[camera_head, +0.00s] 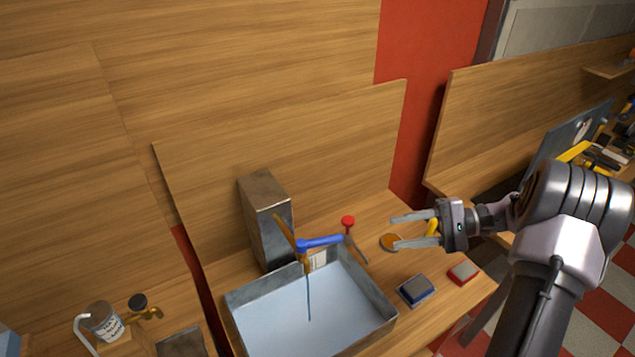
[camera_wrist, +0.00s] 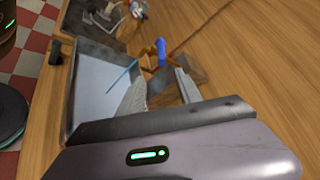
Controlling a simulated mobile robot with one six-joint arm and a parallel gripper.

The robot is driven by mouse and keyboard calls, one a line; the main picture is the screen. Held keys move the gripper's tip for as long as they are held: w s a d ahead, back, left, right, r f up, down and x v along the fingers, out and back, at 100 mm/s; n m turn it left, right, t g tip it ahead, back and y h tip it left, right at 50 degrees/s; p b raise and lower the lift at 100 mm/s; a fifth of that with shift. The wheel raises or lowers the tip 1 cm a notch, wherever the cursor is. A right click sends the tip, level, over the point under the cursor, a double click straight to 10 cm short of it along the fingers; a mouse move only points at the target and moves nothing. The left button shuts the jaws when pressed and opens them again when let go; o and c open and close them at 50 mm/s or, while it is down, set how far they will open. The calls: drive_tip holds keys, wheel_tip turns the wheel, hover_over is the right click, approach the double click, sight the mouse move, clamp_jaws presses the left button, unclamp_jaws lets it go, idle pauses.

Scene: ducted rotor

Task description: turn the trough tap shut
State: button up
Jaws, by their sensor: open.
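The trough (camera_head: 375,333) is a grey metal basin of pale water set in the wooden bench. A brass tap with a blue lever (camera_head: 320,242) stands at its back edge, and a thin blue stream (camera_head: 308,297) falls from it into the basin. The lever points right in the head view. My gripper (camera_head: 394,232) is open and empty, right of the lever and apart from it. In the wrist view the blue lever (camera_wrist: 160,53) shows just beyond the fingertips (camera_wrist: 160,82), with the trough (camera_wrist: 70,95) to the left.
A tall grey metal block (camera_head: 268,215) stands behind the tap. A red knob (camera_head: 348,221) on a stem rises between lever and gripper. An orange disc (camera_head: 389,241), a blue-and-grey block (camera_head: 416,290) and a red block (camera_head: 463,272) lie on the bench at right. A wooden panel stands behind.

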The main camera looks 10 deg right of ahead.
sight(342, 239)
drive_tip(key=shift+t+y, duration=0.3)
drive_tip(key=shift+t, duration=0.1)
drive_tip(key=b+x, duration=0.1)
drive_tip(key=x, duration=1.6)
drive_tip(key=shift+s+f, duration=0.2)
clamp_jaws()
